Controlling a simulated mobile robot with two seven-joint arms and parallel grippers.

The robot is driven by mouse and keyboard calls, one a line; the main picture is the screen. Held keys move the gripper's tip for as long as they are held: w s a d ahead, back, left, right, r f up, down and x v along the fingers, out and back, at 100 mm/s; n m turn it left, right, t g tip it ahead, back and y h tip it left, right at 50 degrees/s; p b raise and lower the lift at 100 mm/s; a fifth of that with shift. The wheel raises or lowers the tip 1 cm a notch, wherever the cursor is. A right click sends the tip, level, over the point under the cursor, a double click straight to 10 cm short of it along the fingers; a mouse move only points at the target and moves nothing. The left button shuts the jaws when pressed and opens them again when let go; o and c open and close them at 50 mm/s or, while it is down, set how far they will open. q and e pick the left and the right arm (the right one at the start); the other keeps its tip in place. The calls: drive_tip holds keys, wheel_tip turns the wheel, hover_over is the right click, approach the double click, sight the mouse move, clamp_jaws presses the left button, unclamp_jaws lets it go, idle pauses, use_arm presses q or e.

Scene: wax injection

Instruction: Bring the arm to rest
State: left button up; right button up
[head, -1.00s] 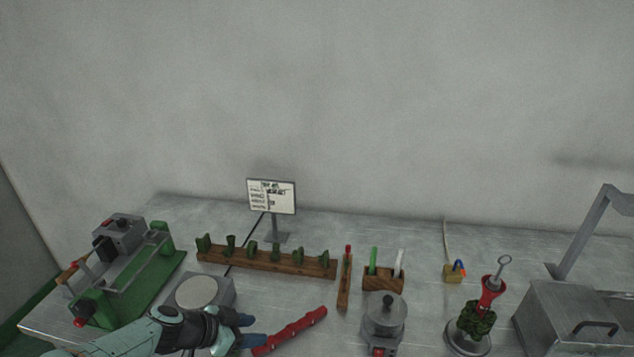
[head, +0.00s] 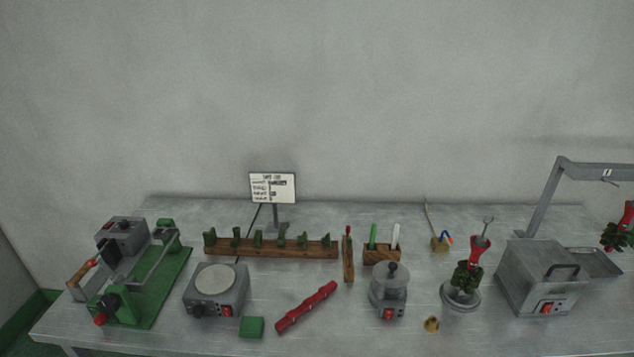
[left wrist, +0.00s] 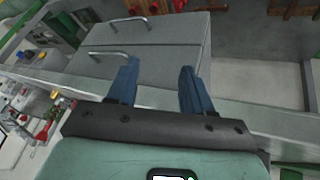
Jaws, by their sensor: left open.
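My left gripper (left wrist: 158,88) shows in the left wrist view with its two blue fingers spread apart and nothing between them. Behind the fingers is a grey cabinet (left wrist: 150,55) with bar handles; whether they touch it I cannot tell, but a gap seems to lie between. In the head view neither of my arms shows. My right gripper is in neither view.
The grey workbench (head: 330,335) holds a green machine (head: 135,280), a hot plate (head: 216,290), a red stick (head: 306,306), a green block (head: 251,327), a wooden rack (head: 270,249), a metal pot (head: 389,290) and a steel box (head: 543,278). The bench's front strip has free room.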

use_arm(q)
drive_tip(key=s+d+f+n+g+y, duration=0.25)
drive_tip(key=s+f+n+g, duration=0.2)
drive_tip(key=s+f, duration=0.95)
drive_tip(key=s+d+f+n, duration=0.5)
drive_tip(key=s+f, duration=0.4)
drive_tip(key=s, duration=0.2)
drive_tip(key=shift+s+d+g+h, duration=0.35)
drive_tip(key=shift+s+d+h, duration=0.1)
drive_tip(key=shift+d, duration=0.25)
